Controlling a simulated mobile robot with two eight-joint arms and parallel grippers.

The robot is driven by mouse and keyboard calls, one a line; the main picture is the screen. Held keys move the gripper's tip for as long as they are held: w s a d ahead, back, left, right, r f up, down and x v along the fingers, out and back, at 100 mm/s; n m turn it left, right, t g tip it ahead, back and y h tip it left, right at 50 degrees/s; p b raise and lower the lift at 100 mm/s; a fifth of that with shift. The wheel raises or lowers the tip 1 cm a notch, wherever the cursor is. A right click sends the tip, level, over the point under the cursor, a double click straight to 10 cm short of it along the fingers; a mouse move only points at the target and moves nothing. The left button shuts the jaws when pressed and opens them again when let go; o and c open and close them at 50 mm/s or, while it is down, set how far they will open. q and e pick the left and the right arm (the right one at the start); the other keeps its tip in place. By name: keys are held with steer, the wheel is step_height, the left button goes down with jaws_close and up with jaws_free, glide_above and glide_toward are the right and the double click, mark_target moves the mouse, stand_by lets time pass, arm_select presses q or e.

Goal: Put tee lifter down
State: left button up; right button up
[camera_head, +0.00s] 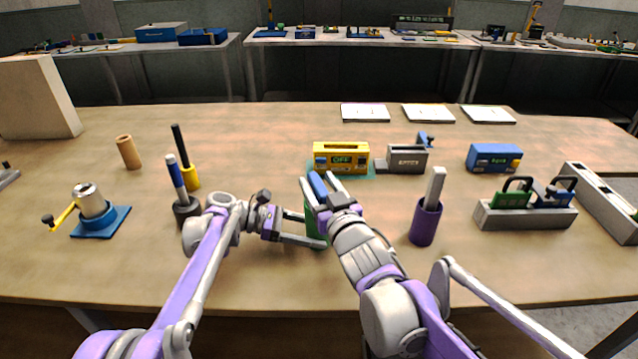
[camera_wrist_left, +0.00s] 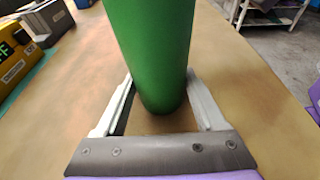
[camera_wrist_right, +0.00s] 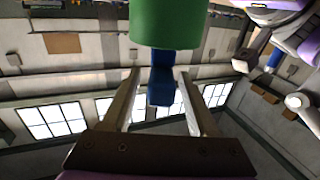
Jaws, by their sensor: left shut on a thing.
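A green cylindrical holder (camera_head: 316,232) stands at the table's front middle. It fills the upper middle of the left wrist view (camera_wrist_left: 152,50). My left gripper (camera_head: 322,242) is shut on it, with a finger on each side. A blue handle (camera_head: 318,185) sticks up out of the holder; it also shows in the right wrist view (camera_wrist_right: 161,78). My right gripper (camera_head: 320,183) is open, its fingers on either side of the blue handle with small gaps. I cannot tell whether this blue piece is the tee lifter; its lower part is hidden inside the holder.
A purple holder (camera_head: 425,222) with a grey handle stands right of my right gripper. A dark cup (camera_head: 187,212) and a yellow cup (camera_head: 191,178) hold handles on the left. A yellow box (camera_head: 341,158) reading OFF stands behind. A grey rack (camera_head: 525,218) is at right.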

steer(key=shift+r, duration=0.25)
steer(key=v, duration=1.2)
steer(key=shift+r, duration=0.45)
arm_select(q)
steer(key=o, duration=1)
steer(key=shift+c, duration=0.2)
steer(key=shift+a, duration=0.1)
steer(key=v, duration=1.1)
steer(key=shift+a+r, duration=0.2)
steer(key=shift+a, duration=0.15)
